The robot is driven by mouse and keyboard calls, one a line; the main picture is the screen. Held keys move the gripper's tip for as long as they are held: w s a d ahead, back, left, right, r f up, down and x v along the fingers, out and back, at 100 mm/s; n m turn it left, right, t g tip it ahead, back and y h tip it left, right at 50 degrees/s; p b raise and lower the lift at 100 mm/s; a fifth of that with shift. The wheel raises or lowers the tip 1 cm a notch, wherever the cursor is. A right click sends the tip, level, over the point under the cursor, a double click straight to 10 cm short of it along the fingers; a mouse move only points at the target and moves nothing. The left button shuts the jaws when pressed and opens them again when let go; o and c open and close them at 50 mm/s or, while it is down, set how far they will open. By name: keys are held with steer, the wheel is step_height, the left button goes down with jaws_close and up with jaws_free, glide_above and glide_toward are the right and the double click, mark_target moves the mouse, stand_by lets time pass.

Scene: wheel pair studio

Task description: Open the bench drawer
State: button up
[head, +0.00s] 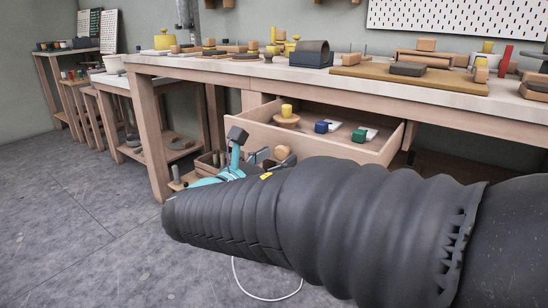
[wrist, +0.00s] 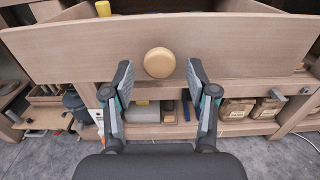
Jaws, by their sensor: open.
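The bench drawer (head: 360,152) is pulled out from under the long workbench (head: 215,67), and its inside shows in the head view. Its wooden front (wrist: 225,45) spans the top of the wrist view. The round wooden knob (wrist: 159,62) sits at the middle of that front. My gripper (wrist: 159,76) is open, with one finger on each side of the knob and a visible gap to each. No contact with the knob shows. In the head view my gripper (head: 258,150) is in front of the drawer, partly hidden by my arm.
A lower shelf (wrist: 235,128) below the drawer holds boxes and tools. The benchtop carries many wooden parts. Grey floor lies open at the left.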

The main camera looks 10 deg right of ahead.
steer(key=v, duration=1.1)
steer(key=shift+w, duration=0.1)
steer(key=s+d+f+m+g+y+p, duration=0.1)
steer(key=s+d+f+m+g+y, duration=0.1)
steer(key=s+f+m+g+y, duration=0.35)
steer(key=s+d+f+m+g+y+p, duration=0.1)
steer(key=s+d+f+m+g+y, duration=0.15)
steer(key=f+m, duration=0.65)
steer(key=s+d+r+m+y+p, duration=0.2)
steer(key=s+d+r+m, duration=0.1)
steer(key=d+m, duration=0.2)
steer(key=s+d+r+m+y+p, duration=0.2)
steer(key=s+d+r+m+p, duration=0.1)
steer(key=d+m, duration=0.3)
steer(key=shift+s+m, duration=0.25)
steer(key=shift+m, duration=0.7)
steer(key=shift+r, duration=0.15)
